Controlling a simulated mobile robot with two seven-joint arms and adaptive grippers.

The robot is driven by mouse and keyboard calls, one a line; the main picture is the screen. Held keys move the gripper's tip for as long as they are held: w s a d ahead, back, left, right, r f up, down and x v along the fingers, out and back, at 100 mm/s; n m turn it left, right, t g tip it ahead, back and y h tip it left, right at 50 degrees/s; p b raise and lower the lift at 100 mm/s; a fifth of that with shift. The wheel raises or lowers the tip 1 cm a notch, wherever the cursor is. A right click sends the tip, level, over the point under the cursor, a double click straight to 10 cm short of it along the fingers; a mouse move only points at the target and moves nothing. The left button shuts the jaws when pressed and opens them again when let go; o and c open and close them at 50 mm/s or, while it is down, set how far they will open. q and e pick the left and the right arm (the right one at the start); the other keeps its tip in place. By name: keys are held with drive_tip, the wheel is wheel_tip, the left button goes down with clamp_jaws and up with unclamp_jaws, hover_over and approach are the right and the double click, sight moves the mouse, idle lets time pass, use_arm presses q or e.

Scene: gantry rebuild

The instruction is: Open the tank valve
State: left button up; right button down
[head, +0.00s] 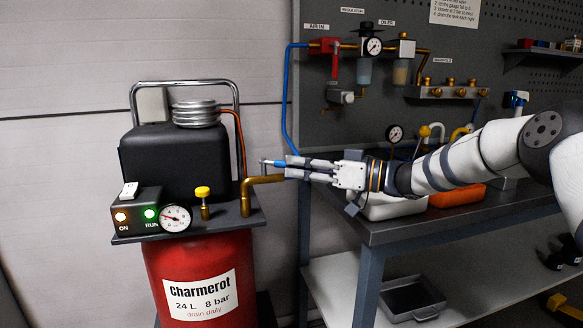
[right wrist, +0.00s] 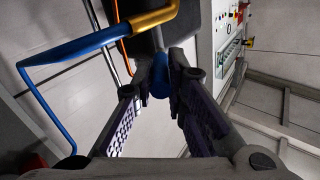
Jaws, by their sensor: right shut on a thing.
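The red air tank (head: 205,280) stands at the left in the head view, with the compressor on top. A brass outlet pipe (head: 254,186) rises from the tank's top plate and bends right; its brass end also shows in the right wrist view (right wrist: 155,18). A small blue valve handle (head: 279,163) sits by this pipe. My right gripper (head: 288,167) reaches in from the right, its fingers shut on the blue handle, which shows between the fingertips in the right wrist view (right wrist: 159,88). The fingers hide part of the valve. My left gripper is not in view.
A pressure gauge (head: 175,218), a yellow-topped knob (head: 203,192) and a switch box (head: 136,211) with lit lamps sit on the plate. A blue air hose (head: 286,100) runs up to the wall panel. The workbench (head: 385,233) stands below my right arm.

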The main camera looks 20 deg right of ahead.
drive_tip(key=c, duration=1.6)
unclamp_jaws()
drive_tip(key=v, duration=1.2)
drive_tip(key=shift+c, duration=0.5)
